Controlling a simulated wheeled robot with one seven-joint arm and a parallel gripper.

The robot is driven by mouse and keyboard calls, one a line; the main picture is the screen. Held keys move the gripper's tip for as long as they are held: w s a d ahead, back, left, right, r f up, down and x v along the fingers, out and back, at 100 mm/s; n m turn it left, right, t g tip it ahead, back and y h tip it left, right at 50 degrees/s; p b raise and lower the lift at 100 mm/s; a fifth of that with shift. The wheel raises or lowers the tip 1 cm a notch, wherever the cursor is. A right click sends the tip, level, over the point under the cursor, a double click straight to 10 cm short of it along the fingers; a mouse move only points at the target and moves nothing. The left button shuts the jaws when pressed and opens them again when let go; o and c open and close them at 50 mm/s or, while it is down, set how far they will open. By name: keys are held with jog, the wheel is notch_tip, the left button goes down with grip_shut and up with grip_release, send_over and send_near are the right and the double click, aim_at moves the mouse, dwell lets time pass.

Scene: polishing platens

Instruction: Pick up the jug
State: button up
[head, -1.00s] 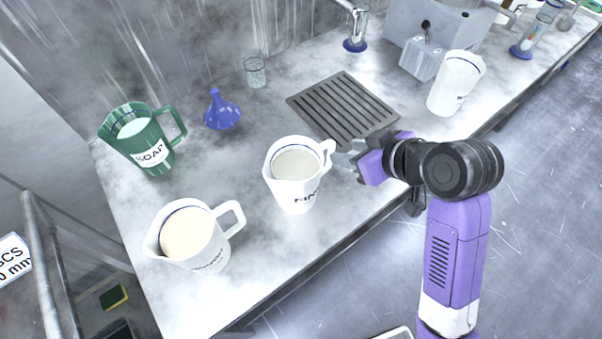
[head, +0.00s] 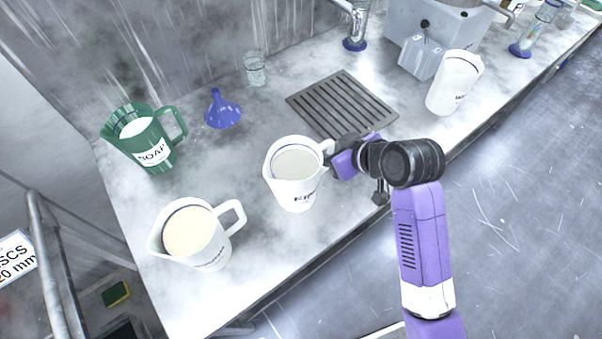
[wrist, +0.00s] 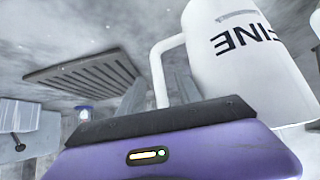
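A white jug (head: 293,185) with a dark label stands upright on the bench, holding a pale liquid. In the wrist view the same jug (wrist: 245,65) shows lettering that reads FINE, and its handle (wrist: 158,75) points toward my gripper. My gripper (head: 335,152) is at the handle, on the jug's right side. In the wrist view the two grey fingers of my gripper (wrist: 160,92) stand on either side of the handle, with small gaps visible. The gripper looks open; exact contact is hard to tell.
Another filled white jug (head: 200,240) stands front left, and a green SOAP jug (head: 148,150) behind it. A blue funnel (head: 222,112), a glass (head: 255,70) and a dark drain grate (head: 340,105) lie behind. A further white jug (head: 453,85) stands right. The bench's front edge is close.

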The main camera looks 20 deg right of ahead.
grip_shut()
dwell(1.2)
jog(key=shift+r, duration=0.2)
